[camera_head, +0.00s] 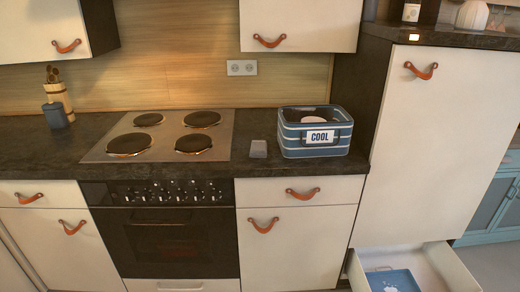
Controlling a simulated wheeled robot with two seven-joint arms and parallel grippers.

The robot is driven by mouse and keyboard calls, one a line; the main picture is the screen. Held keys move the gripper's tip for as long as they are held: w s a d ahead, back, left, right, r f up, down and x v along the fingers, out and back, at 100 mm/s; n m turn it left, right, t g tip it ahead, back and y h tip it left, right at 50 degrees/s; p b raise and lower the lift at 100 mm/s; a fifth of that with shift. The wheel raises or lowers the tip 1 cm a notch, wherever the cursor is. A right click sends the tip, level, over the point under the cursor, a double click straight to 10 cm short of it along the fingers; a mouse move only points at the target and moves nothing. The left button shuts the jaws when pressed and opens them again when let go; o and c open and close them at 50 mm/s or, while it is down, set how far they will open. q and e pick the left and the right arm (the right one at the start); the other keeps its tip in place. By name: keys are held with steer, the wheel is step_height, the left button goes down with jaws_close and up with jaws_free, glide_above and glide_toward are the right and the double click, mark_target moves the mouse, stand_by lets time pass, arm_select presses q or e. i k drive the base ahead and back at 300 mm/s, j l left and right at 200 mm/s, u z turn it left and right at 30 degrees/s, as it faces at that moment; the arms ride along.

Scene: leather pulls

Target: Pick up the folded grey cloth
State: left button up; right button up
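A small grey folded shape, which looks like the folded grey cloth (259,149), lies on the dark countertop. It sits between the stove's right edge and a blue striped basket, apart from both. Neither of my grippers shows in the head view, so their state is hidden.
The blue basket labelled COOL (316,145) stands right of the cloth. The hob (165,136) with dark burners is to its left. Below, a drawer (447,268) is open at the lower right with a blue item (396,281) inside. The counter's front strip is clear.

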mark_target(258, 148)
steer(key=i+j+z, duration=0.1)
steer(key=z, duration=0.95)
steer(key=j+z, duration=0.5)
steer(key=j, duration=0.2)
steer(key=k+j+z, duration=0.1)
steer(key=j+z, duration=0.4)
steer(key=j, duration=0.15)
steer(key=k+j, duration=0.1)
steer(key=j, duration=0.35)
steer(key=k+j+z, duration=0.1)
steer(key=j, duration=0.35)
steer(key=k+j, duration=0.1)
steer(key=j, duration=0.35)
